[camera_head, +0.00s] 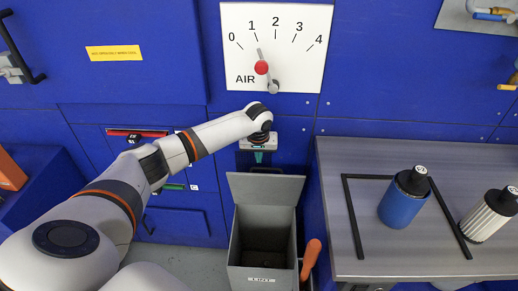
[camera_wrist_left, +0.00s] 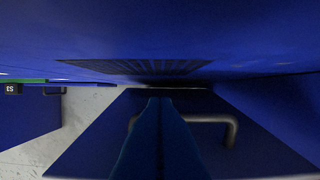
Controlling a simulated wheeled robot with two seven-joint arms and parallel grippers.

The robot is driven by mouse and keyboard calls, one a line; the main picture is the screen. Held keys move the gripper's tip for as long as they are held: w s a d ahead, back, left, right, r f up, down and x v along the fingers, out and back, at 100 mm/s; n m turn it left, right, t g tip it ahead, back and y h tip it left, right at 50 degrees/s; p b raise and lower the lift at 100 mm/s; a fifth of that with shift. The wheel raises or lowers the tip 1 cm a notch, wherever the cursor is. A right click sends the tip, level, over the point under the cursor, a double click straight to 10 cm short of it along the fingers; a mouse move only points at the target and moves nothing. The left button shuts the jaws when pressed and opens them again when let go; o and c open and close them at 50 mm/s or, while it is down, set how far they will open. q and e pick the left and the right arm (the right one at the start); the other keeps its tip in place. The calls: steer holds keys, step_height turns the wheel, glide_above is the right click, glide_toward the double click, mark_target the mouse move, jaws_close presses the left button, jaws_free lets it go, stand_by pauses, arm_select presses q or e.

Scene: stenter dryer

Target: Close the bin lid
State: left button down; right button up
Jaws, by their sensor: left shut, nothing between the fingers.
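The grey bin (camera_head: 234,236), with a label on its front that seems to read LINT, stands on the floor at bottom centre of the head view. Its inside is dark. Its lid (camera_head: 265,189) is open, standing up and tilted at the back edge. My left gripper (camera_head: 259,157) points down just above and behind the lid's upper edge, apart from it as far as I can tell. Its fingers are shut and empty; they also show in the left wrist view (camera_wrist_left: 160,104). I cannot make out the lid there. My right gripper is out of view.
A blue machine wall with an AIR dial (camera_head: 300,75) rises behind the bin. An orange handle (camera_head: 311,258) is at the bin's right. A grey bench (camera_head: 345,150) holds a blue canister (camera_head: 400,205) and a white ribbed one (camera_head: 487,217). A dark handle (camera_wrist_left: 212,119) shows beside my fingers.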

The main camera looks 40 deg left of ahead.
arm_select(q)
steer(key=shift+x, duration=1)
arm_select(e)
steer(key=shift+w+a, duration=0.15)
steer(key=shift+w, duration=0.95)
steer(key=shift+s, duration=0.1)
